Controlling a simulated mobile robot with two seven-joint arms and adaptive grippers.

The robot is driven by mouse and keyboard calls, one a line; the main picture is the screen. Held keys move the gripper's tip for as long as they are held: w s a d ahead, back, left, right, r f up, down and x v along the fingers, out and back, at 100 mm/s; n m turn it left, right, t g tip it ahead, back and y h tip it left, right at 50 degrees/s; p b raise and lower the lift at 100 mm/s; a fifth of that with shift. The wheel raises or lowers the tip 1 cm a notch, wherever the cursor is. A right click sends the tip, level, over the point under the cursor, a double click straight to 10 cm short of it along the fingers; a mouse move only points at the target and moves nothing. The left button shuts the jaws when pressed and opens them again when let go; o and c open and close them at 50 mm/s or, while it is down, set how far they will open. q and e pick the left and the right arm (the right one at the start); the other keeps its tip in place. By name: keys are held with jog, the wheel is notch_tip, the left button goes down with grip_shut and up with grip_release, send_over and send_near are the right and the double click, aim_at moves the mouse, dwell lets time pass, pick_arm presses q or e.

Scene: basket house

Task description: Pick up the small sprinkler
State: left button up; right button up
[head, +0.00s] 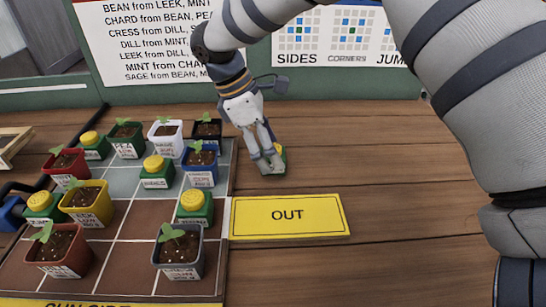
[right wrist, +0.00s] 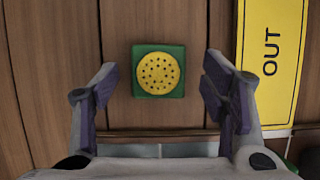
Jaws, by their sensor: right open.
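The small sprinkler (right wrist: 159,71) has a green square base and a round yellow top with dark holes. It lies on the wooden table, and in the right wrist view it sits centred between and just beyond my open fingertips, apart from both. My left gripper is not in view.
A tiled grid board (head: 133,228) at the left holds several potted seedlings and several yellow-topped green blocks. A yellow OUT sign (head: 288,216) lies on the table near the gripper. Posters hang on the green back wall. The table to the right (head: 400,190) is clear.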

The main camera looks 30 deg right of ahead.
jog(key=shift+x, duration=1)
jog(key=c, duration=1.3)
jog(key=shift+c, duration=0.2)
